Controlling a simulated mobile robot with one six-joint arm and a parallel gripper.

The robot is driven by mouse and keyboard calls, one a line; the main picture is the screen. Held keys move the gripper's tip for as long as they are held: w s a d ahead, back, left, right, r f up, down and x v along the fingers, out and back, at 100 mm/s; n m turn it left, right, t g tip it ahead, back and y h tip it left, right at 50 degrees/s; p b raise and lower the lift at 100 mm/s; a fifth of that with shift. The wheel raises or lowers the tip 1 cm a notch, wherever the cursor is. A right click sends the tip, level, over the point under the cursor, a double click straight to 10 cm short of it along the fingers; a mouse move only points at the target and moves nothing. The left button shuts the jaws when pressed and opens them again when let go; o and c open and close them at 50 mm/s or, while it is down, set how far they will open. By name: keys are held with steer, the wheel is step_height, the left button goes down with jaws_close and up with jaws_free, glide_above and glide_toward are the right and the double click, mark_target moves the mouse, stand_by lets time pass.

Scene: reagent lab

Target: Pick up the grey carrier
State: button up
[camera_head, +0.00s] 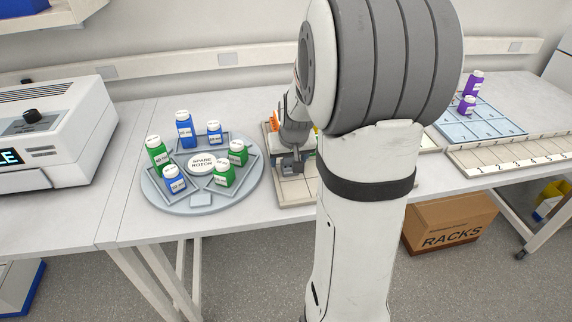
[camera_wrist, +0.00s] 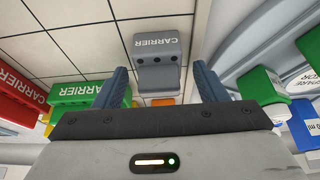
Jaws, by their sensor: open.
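The grey carrier (camera_wrist: 158,62) stands on a tiled board in the wrist view, its face marked CARRIER upside down in the picture. My gripper (camera_wrist: 163,80) is open, with its two blue-grey fingers on either side of the lower part of the carrier in that view. I cannot tell how far the fingertips are from it in depth, and they are not closed on it. In the head view my gripper (camera_head: 291,164) is over the tiled board, small and partly hidden by my arm. The grey carrier cannot be made out clearly there.
A green carrier (camera_wrist: 75,93) and a red carrier (camera_wrist: 14,85) stand left in the wrist view. The tiled board (camera_head: 296,194) lies beside a round spare rotor (camera_head: 201,200) holding green and blue bottles. A white machine (camera_head: 52,130) stands far left. A blue tray (camera_head: 480,126) holds purple bottles at right.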

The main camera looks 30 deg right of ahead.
steer(key=shift+f, duration=0.1)
steer(key=c, duration=1.1)
steer(key=shift+o, duration=0.2)
